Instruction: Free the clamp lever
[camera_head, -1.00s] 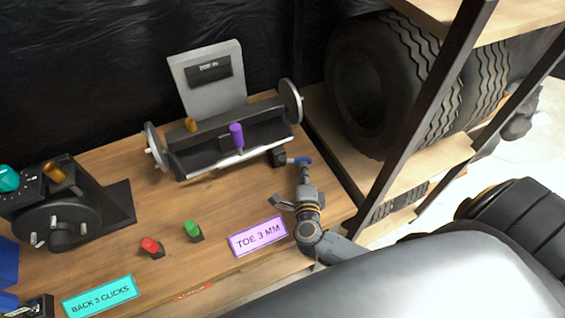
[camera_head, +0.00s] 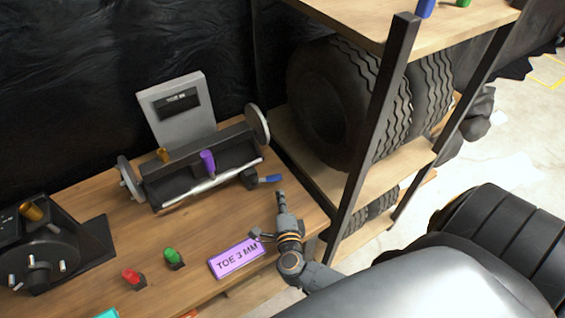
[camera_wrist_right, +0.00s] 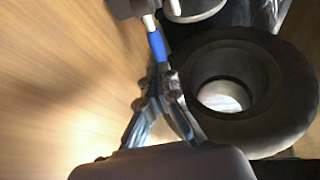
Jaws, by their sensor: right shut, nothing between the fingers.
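The clamp lever (camera_head: 270,179) has a blue handle and sticks out to the right of a small black block (camera_head: 249,179) at the front right corner of the toe gauge fixture. My right gripper (camera_head: 281,196) is shut and empty, just in front of the lever's handle. In the right wrist view the blue handle (camera_wrist_right: 157,46) lies just beyond the fingertips of my right gripper (camera_wrist_right: 156,90). Whether a fingertip touches it I cannot tell. My left gripper is not in view.
The fixture carries a purple knob (camera_head: 207,162) and a grey display panel (camera_head: 177,108). A tyre rack (camera_head: 375,110) stands close on the right.

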